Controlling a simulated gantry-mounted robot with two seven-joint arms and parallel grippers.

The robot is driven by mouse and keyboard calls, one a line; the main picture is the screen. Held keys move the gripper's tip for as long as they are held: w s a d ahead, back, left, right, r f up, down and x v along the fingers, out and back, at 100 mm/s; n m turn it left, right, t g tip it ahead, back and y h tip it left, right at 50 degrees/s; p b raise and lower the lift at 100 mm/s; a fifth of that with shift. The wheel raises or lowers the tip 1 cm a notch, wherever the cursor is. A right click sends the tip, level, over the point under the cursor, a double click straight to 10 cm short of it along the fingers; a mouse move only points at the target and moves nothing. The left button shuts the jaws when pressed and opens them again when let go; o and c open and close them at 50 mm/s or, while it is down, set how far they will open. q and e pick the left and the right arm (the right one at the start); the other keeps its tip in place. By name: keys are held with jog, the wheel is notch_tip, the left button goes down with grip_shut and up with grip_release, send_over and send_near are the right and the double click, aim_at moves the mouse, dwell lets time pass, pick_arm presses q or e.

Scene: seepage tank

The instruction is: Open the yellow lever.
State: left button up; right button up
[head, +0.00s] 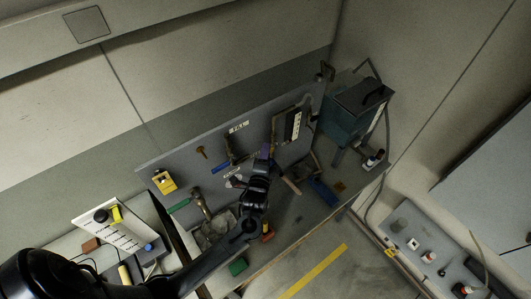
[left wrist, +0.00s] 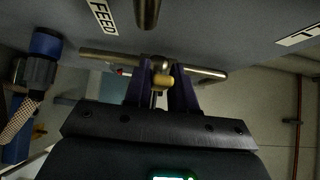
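My left gripper (head: 264,156) reaches up to the grey panel (head: 225,170) in the head view. In the left wrist view, its two purple fingers (left wrist: 162,78) stand close together, one on each side of the yellow end of the lever (left wrist: 162,81). I see no clear gap between the fingers and this yellow end. A metal bar (left wrist: 110,56) crosses just beyond the fingertips. The lever is too small and covered by my gripper to make out in the head view. My right gripper is not in view.
A blue-handled valve (left wrist: 46,44) and a FEED label (left wrist: 103,15) are near the gripper. A yellow box (head: 163,181) is on the panel's left. A teal tank (head: 347,121) stands right. Tools and a blue block (head: 322,191) clutter the bench below.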

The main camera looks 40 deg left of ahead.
pick_arm(q)
grip_shut()
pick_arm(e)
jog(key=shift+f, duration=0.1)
